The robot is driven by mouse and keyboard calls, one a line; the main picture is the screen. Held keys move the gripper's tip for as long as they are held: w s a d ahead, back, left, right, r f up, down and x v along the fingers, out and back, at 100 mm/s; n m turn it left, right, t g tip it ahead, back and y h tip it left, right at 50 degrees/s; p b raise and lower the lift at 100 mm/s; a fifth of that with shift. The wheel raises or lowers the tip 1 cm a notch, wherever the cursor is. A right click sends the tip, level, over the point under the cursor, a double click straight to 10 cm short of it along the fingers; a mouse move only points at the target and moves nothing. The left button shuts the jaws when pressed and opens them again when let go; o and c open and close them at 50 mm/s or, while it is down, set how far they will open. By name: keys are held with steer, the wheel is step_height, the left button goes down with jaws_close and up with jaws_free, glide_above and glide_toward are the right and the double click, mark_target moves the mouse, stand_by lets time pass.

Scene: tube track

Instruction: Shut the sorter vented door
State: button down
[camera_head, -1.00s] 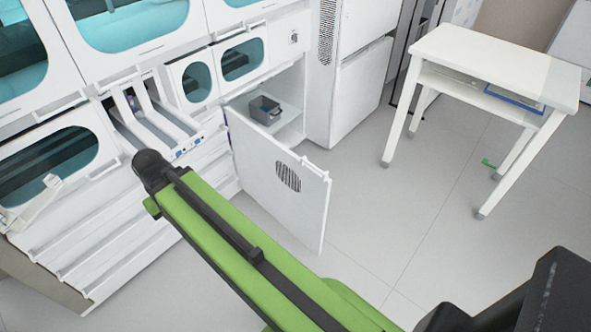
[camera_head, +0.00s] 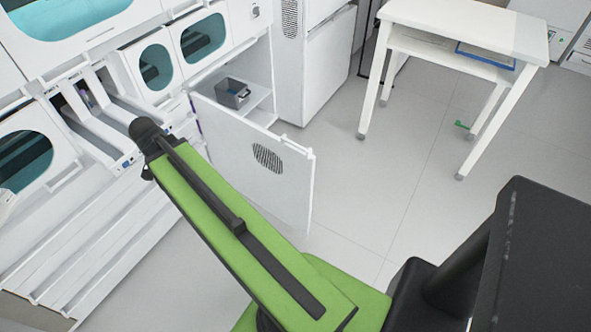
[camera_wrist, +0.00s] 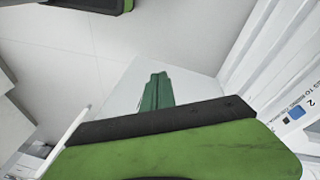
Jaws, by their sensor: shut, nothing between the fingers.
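The sorter's vented door (camera_head: 228,137) is a white panel with a dark oval vent near its free edge. In the head view it stands wide open, swung out from the lower compartment, with its free edge towards the middle of the picture. My green arm crosses in front of its lower left part. My gripper (camera_wrist: 156,90) shows in the wrist view as green fingers, shut and empty. A pale panel lies behind the fingers; I cannot tell if it is the door or if they touch. The gripper is hidden in the head view.
A grey bin (camera_head: 232,93) sits on the shelf inside the open compartment. White sloping drawers (camera_head: 100,115) lie left of it. A white cabinet (camera_head: 312,65) stands right of the compartment. A white table (camera_head: 462,28) stands at upper right. Floor right of the door is clear.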

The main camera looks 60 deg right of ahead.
steer(key=s+d+f+m+g+h+b, duration=0.1)
steer(key=s+d+f+m+b, duration=0.15)
steer(key=d+m, duration=0.35)
steer(key=s+d+f+m+g+h+b, duration=0.1)
steer(key=s+d+f+m, duration=0.2)
steer(key=d, duration=0.4)
steer(key=m+g+b, duration=0.2)
steer(key=m+b, duration=0.9)
steer(key=m, duration=0.2)
glide_toward(305, 165)
steer(key=shift+h, duration=0.4)
steer(key=shift+a+x, duration=0.15)
steer(key=shift+x, duration=1)
steer(key=shift+a+x, duration=0.15)
steer(key=shift+x, duration=1)
steer(key=shift+f, duration=0.15)
